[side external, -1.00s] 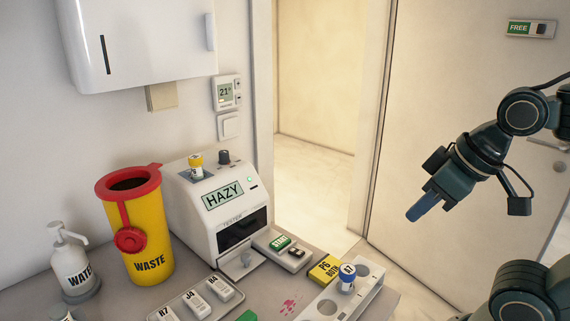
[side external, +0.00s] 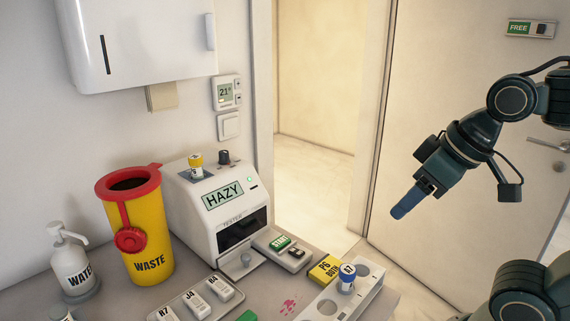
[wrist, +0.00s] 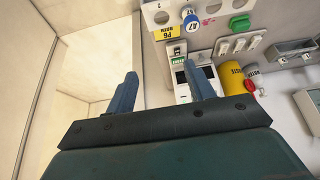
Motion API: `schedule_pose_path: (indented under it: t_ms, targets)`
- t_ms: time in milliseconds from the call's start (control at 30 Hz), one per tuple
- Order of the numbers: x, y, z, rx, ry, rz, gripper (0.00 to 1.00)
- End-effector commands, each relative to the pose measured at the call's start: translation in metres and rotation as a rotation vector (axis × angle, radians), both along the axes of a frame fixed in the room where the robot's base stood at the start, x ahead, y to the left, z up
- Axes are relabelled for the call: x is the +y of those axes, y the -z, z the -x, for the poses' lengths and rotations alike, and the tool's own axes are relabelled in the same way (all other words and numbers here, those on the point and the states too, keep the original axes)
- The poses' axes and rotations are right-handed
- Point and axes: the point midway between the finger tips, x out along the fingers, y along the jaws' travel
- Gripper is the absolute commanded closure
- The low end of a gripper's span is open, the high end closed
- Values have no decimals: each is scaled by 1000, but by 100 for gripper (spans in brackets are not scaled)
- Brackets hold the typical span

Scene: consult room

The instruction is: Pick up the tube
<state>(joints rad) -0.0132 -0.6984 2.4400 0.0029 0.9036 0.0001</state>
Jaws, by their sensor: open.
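A tube with a blue cap and a white label reading A7 (side external: 347,278) stands upright in a white rack (side external: 330,302) at the front right of the counter. In the wrist view the tube (wrist: 190,20) is at the top, beyond my fingertips. A second tube with a yellow cap (side external: 196,165) stands in the top of the white tester (side external: 205,222). My gripper (side external: 406,207) is in the air, up and to the right of the rack, apart from both tubes. Its two blue fingers (wrist: 162,88) are spread with nothing between them.
A yellow block marked P6 (side external: 324,270) lies beside the rack. A START button unit (side external: 283,248) sits by the tester. A yellow waste bin (side external: 145,240) and a water bottle (side external: 72,268) stand left. Several labelled white pieces lie on a tray. Pink stains mark the counter.

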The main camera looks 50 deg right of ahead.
Motion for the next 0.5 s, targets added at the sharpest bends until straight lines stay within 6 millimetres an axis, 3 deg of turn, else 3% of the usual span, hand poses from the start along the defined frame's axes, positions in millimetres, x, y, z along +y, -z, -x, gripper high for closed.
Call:
schedule_pose_path:
  t_ms: [167,500]
  targets:
    - [5,-25,-34,-5,-20,1,47]
    - [26,-73,-122,-24,-68,0,47]
